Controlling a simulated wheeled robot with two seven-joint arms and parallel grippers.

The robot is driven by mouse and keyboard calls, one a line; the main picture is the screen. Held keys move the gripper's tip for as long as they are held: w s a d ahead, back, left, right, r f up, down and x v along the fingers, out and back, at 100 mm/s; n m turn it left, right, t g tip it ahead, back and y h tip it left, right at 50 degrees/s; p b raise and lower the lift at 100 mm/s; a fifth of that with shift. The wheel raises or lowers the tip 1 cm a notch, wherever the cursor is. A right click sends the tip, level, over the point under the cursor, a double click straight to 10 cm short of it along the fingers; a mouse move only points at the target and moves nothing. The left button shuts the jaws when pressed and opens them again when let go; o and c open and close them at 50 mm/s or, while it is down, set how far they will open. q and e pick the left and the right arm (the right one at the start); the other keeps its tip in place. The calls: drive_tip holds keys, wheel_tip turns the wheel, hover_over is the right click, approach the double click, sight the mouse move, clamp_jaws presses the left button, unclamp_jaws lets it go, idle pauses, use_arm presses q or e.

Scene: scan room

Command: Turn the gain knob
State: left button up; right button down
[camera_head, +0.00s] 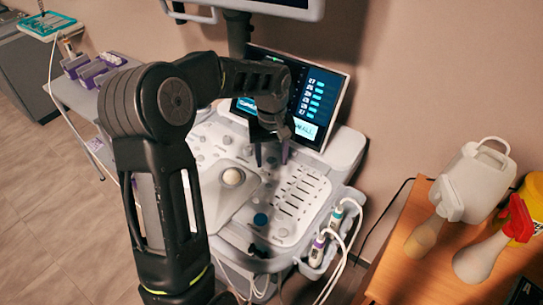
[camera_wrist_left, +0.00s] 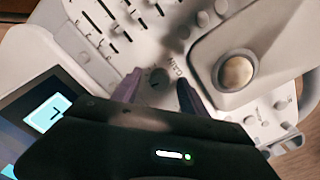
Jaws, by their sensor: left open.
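My left gripper (camera_wrist_left: 158,92) is open. In the head view my left gripper (camera_head: 271,155) points down at the panel just below the screen, and the knob is not clearly seen there. My right gripper is not in view.
A lit touchscreen (camera_head: 318,95) rises close behind the gripper. Probes (camera_head: 335,218) hang at the right. A wooden table (camera_head: 400,270) holds bottles (camera_head: 480,180).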

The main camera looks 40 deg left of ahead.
use_arm(q)
drive_tip(key=shift+c, duration=0.2)
clamp_jaws()
idle(0.3)
drive_tip(key=shift+m, duration=2.9)
drive_tip(key=shift+o, duration=0.2)
unclamp_jaws()
